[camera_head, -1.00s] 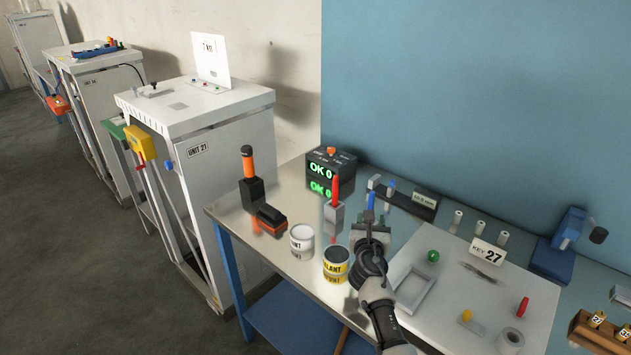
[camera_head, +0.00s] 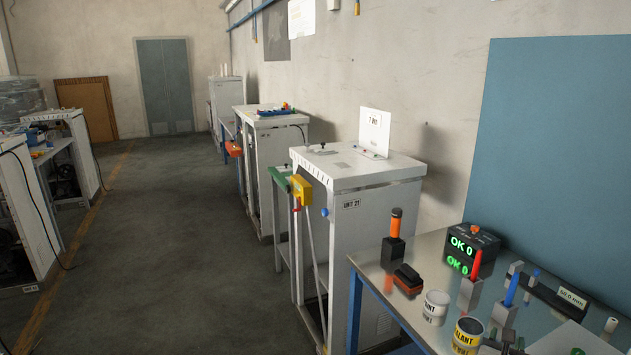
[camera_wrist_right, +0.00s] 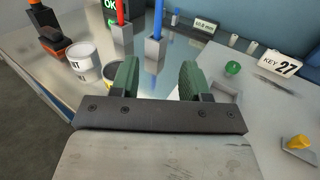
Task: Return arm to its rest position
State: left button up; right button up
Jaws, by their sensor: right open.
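My right gripper (camera_wrist_right: 157,78) is open and empty in the right wrist view, its two green fingers apart above the metal bench (camera_wrist_right: 75,30). Beyond its fingertips stands a blue-handled tool in a grey block (camera_wrist_right: 155,50), with a red-handled tool in a grey block (camera_wrist_right: 122,32) to its left. In the head view, a dark part of what looks like my right gripper (camera_head: 504,341) shows at the bottom edge, in front of the blue-handled tool (camera_head: 511,288). My left gripper is in neither view.
A white tin (camera_head: 435,307) and a yellow-labelled tin (camera_head: 467,336) stand close left of the gripper. A black box with green digits (camera_head: 471,243) stands behind. White cabinet UNIT 21 (camera_head: 375,235) is left of the bench. The floor aisle (camera_head: 170,240) is clear.

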jog(key=s+a+f+m+g+y, duration=0.2)
jog(key=s+a+f+m+g, duration=0.15)
jog(key=s+m, duration=0.55)
jog(key=s+a+f+m+g+y, duration=0.15)
jog(key=s+a+m, duration=0.25)
jog(key=s+m, duration=0.5)
jog(key=s+a+m+g+y, duration=0.8)
jog(key=s+a, duration=0.5)
jog(key=s, duration=0.5)
notch_tip(320, 180, down, 30)
jog(key=s+f+b, duration=0.1)
jog(key=b, duration=0.2)
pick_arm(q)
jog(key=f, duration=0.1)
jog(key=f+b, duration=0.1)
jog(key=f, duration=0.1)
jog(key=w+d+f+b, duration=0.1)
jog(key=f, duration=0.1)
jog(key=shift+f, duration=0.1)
pick_arm(e)
jog(key=s+d+f+h, duration=0.1)
jog(key=s+d+f, duration=0.1)
jog(key=s+f, duration=1.4)
jog(key=shift+d+f, duration=0.15)
jog(key=shift+f, duration=0.35)
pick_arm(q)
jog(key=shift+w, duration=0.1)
